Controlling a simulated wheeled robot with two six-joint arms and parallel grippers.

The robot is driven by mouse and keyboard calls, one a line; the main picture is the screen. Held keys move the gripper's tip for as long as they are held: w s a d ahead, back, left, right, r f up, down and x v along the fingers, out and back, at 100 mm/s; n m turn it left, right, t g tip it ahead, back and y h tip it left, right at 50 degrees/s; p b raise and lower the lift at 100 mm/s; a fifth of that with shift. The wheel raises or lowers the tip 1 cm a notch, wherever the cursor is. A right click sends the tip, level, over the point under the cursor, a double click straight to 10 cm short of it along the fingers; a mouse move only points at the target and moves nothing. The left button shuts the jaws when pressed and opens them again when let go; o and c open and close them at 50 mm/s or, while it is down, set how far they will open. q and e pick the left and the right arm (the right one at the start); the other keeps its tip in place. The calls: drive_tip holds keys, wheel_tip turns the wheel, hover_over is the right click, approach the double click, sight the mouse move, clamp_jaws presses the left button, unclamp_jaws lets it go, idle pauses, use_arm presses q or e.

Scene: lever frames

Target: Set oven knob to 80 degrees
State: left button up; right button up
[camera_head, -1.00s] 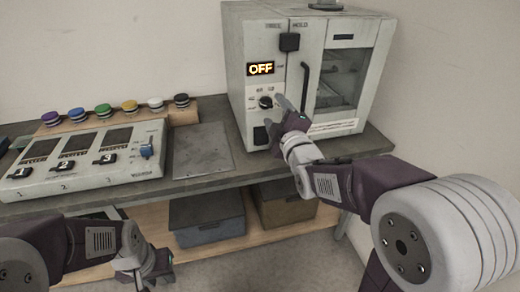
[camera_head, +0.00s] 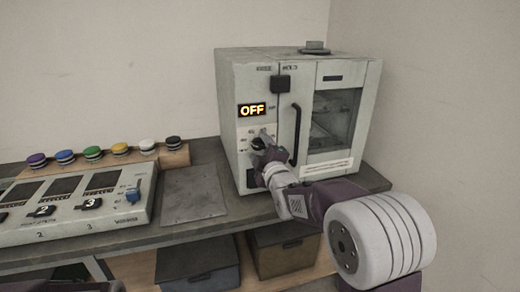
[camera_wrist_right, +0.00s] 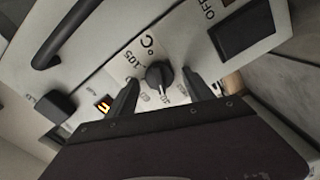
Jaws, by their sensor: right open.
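The oven (camera_head: 290,115) is a white box on the right end of the bench, with its lit display (camera_head: 252,110) reading OFF. Its black knob (camera_wrist_right: 158,75) has a scale printed beside it, with "105" legible in the right wrist view. My right gripper (camera_wrist_right: 162,80) is open, its two dark fingers on either side of the knob; I cannot tell whether they touch it. In the head view my right gripper (camera_head: 263,144) is at the oven's front panel and partly covers the knob. My left gripper is out of view.
The oven's door handle (camera_head: 296,135) stands out to the right of the gripper. A control box (camera_head: 75,208) with switches and several coloured round pieces lie left on the bench. A flat grey plate (camera_head: 193,193) lies between. Bins (camera_head: 198,265) sit below.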

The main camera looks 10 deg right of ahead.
drive_tip(key=shift+c, duration=0.3)
clamp_jaws()
drive_tip(key=m+b, duration=0.2)
drive_tip(key=m, duration=0.2)
drive_tip(key=shift+f, duration=0.1)
drive_tip(key=m+b, duration=0.1)
drive_tip(key=m, duration=0.3)
drive_tip(key=shift+d+m+b, duration=0.1)
drive_tip(key=shift+m+b, duration=0.2)
drive_tip(key=m+b, duration=0.1)
drive_tip(key=m, duration=0.3)
drive_tip(key=shift+m+b, duration=0.45)
drive_tip(key=shift+m, duration=2.05)
drive_tip(key=shift+d, duration=0.1)
